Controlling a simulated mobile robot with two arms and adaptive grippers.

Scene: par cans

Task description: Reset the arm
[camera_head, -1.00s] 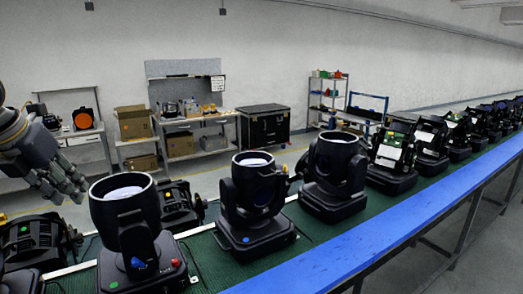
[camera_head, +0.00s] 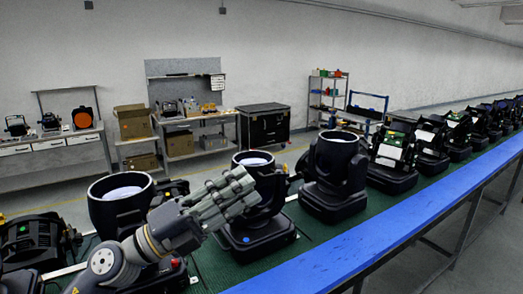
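My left gripper (camera_head: 244,186) reaches in from the bottom left on its grey arm, above the conveyor and in front of the par cans. Its fingers are extended and apart, with nothing seen held between them. It covers part of the near par can (camera_head: 122,196), a black unit with a round white top, and part of the second par can (camera_head: 258,170). I cannot tell whether it touches either one. A third par can (camera_head: 336,172) stands upright farther right, clear of the gripper. My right gripper is not in view.
The green conveyor (camera_head: 308,225) with its blue edge rail (camera_head: 370,232) runs to the back right, carrying several more units. Another black unit (camera_head: 35,240) sits at left. Behind are a workbench (camera_head: 182,122), a black case (camera_head: 264,126) and shelves (camera_head: 328,95).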

